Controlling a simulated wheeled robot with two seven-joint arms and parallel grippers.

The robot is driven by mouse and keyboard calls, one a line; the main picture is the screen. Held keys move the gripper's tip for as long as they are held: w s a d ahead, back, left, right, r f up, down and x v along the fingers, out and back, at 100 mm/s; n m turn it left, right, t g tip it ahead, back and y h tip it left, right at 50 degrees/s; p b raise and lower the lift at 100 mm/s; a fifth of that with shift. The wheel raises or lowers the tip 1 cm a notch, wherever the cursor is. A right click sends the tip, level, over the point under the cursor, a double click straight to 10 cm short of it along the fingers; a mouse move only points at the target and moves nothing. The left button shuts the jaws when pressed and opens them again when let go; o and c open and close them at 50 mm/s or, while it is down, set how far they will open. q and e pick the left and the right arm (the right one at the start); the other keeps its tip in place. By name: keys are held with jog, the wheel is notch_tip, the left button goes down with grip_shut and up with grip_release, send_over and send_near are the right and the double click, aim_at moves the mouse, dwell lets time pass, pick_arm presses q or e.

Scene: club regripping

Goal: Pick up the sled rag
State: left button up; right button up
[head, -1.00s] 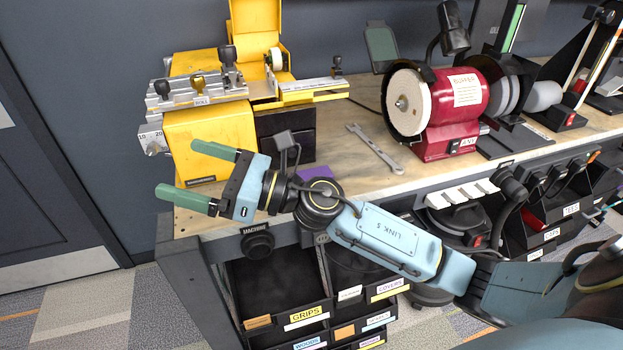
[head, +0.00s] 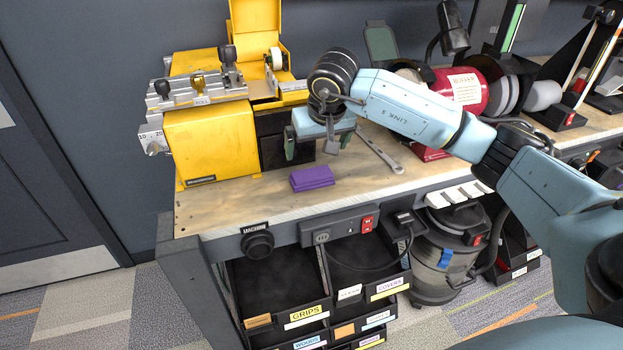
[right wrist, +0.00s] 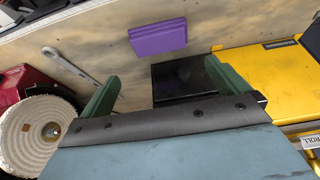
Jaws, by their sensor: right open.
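The gripper is apart from the cloth. My left gripper is not in view.
The yellow machine (head: 210,140) stands left of the cloth. A wrench (head: 380,152) lies to the right, and a red buffer (head: 470,90) stands behind my right arm. The bench front edge carries a switch panel (head: 340,230). The bench top around the cloth is clear.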

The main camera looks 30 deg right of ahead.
send_over(312, 175)
jog(key=s, duration=0.2)
jog(key=f, duration=0.4)
jog(key=shift+w+a+f, duration=0.2)
jog(key=shift+w+f, duration=0.05)
jog(key=shift+f, duration=0.1)
jog(key=shift+s+x, duration=0.2)
jog(key=shift+x, duration=1.15)
jog(key=shift+s+x, duration=0.15)
jog(key=shift+x, duration=1.2)
jog(key=shift+a+f, duration=0.1)
jog(key=shift+a, duration=0.05)
jog(key=c, duration=0.6)
